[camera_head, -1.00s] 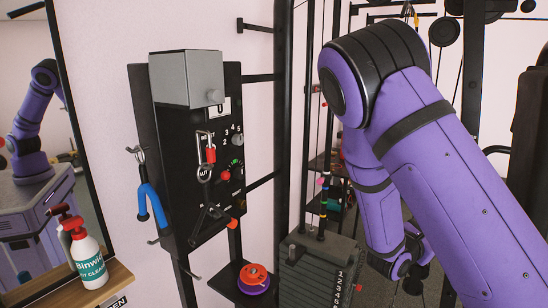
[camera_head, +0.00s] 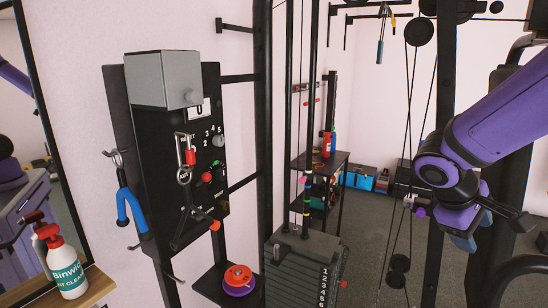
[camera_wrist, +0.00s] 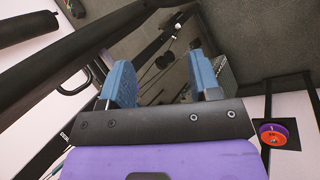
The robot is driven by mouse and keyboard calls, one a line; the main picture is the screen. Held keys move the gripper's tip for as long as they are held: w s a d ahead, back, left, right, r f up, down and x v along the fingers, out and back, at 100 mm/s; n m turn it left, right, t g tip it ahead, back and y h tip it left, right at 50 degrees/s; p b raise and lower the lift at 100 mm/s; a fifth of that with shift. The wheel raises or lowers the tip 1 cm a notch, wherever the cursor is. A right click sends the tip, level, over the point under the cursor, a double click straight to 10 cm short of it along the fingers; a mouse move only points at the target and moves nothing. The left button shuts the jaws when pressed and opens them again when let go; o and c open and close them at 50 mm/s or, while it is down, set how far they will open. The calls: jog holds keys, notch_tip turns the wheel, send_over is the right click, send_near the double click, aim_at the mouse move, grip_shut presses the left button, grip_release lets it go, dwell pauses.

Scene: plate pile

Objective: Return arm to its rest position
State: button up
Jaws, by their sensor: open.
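My gripper (camera_wrist: 164,85) shows in the wrist view with its two blue fingers apart and nothing between them. In the head view my purple arm comes in from the right edge, and its wrist end hangs at the right, clear of the weight stack (camera_head: 305,268). One blue fingertip shows below the wrist there; the rest of the gripper is mostly hidden.
A black panel (camera_head: 150,150) with a grey box (camera_head: 163,78) and a blue-handled tool (camera_head: 130,208) hangs at left. A spray bottle (camera_head: 66,268) stands on a wooden shelf. An orange and purple disc pile (camera_head: 239,278) sits on a black shelf. Black posts and cables stand near my arm.

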jog(key=s+a+r+m+t+y, duration=0.4)
jog(key=s+a+r+y, duration=0.3)
jog(key=s+a+r, duration=0.2)
jog(key=shift+s+a+r+m+t, duration=0.4)
jog(key=shift+a+r+t, duration=0.1)
jog(key=shift+r+t, duration=0.35)
